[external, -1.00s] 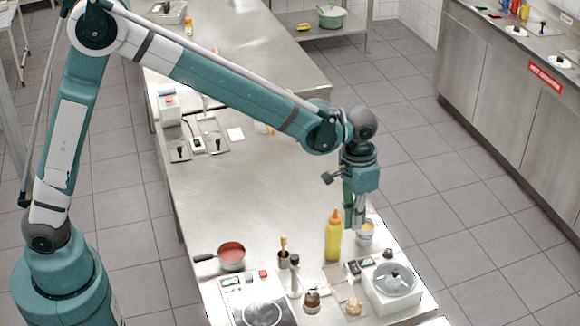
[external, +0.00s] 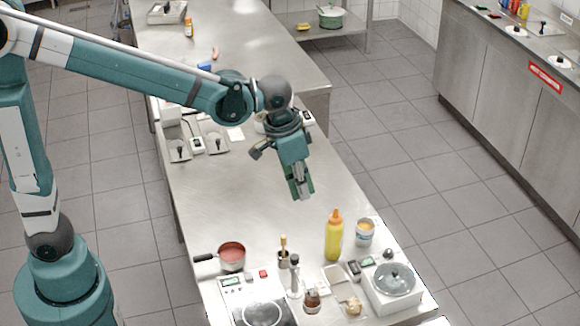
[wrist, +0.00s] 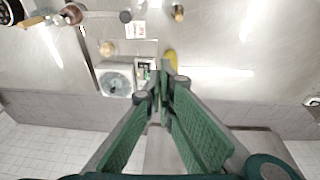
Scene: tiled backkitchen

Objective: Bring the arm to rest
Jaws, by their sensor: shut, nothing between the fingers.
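My gripper (external: 302,194) hangs over the middle of the steel table (external: 230,195) in the external view, pointing down and tilted. Its green fingers are closed together with nothing between them. In the wrist view the fingertips (wrist: 160,72) meet near the middle of the picture. The gripper is above and behind the yellow bottle (external: 334,236), apart from it. The arm reaches in from the left.
The table's middle is clear. Two small trays with a white device lie farther back.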

